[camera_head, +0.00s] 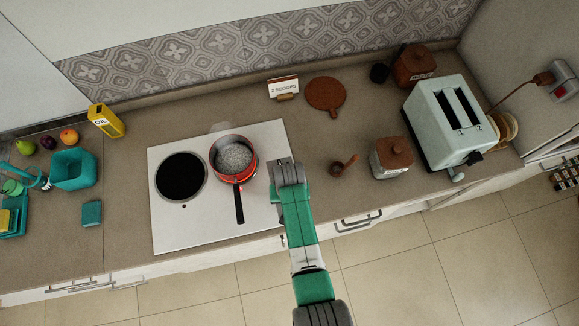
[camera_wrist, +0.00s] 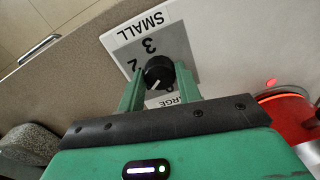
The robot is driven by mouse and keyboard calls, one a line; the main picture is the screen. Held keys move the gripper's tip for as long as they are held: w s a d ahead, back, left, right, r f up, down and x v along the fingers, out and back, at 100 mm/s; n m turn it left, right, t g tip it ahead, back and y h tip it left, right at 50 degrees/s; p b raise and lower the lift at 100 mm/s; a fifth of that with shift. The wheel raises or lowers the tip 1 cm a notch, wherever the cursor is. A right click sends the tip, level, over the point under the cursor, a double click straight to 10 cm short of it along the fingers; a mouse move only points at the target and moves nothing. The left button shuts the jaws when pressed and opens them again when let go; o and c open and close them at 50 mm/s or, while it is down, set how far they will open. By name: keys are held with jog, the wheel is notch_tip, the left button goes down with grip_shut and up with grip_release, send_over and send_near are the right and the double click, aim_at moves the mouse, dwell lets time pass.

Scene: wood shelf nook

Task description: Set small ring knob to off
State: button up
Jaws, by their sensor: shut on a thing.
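A round black knob (camera_wrist: 160,74) shows in the wrist view on a grey dial plate (camera_wrist: 138,50) with the numerals 2 and 3. A "SMALL" label (camera_wrist: 140,26) lies beyond the plate, and a partly hidden "LARGE" label (camera_wrist: 160,103) lies on the near side. In the head view my gripper (camera_head: 287,170) is at the right edge of the cooktop and hides the knob.
The white cooktop (camera_head: 215,228) carries a red pot (camera_head: 233,158), its black handle toward the front, beside a bare black burner (camera_head: 181,177) on the left. A red light (camera_wrist: 271,82) glows near the pot.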

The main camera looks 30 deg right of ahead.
jog(key=n, duration=0.5)
jog(key=shift+n, duration=0.3)
jog(key=n, duration=0.5)
jog(key=shift+p, duration=0.35)
jog(key=shift+n, duration=0.3)
jog(key=o, duration=1)
jog(key=shift+r, duration=0.15)
notch_tip(320, 180, up, 8)
jog(key=shift+f+p, duration=0.2)
jog(key=shift+p, duration=0.25)
